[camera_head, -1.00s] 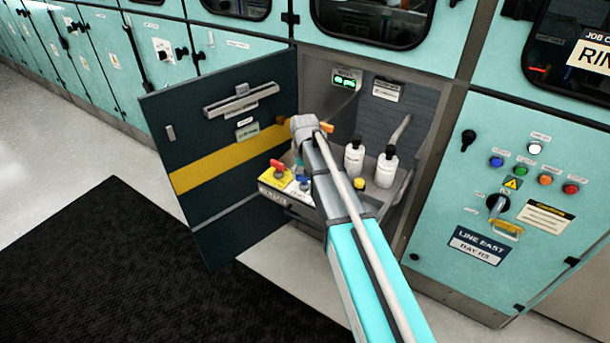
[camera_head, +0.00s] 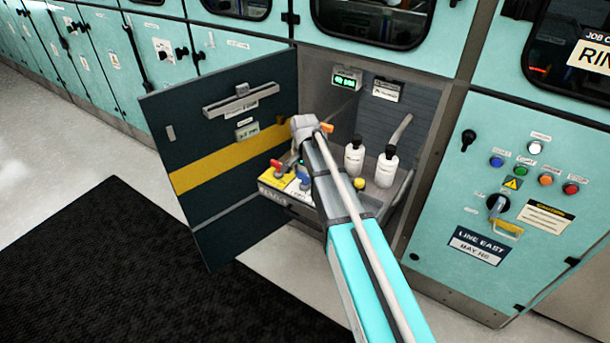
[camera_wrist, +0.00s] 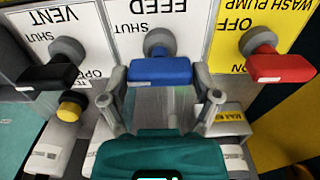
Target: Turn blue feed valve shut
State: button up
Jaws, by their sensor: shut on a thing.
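The blue feed valve handle (camera_wrist: 158,72) lies crosswise in the wrist view, below a white plate marked FEED, which reads upside down. My gripper (camera_wrist: 160,78) has one finger at each end of this handle and is shut on it. In the head view the blue handle (camera_head: 304,178) shows low beside my arm, which hides much of the valve panel.
A red wash pump handle (camera_wrist: 280,66) and a black vent handle (camera_wrist: 48,77) flank the blue one. Two white bottles (camera_head: 353,160) (camera_head: 386,169) and a yellow knob (camera_head: 360,183) stand right of my arm. The open dark cabinet door (camera_head: 225,200) is at left.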

dwell(0.4)
jog(key=o, duration=1)
jog(key=shift+c, duration=0.2)
jog(key=shift+n, duration=0.3)
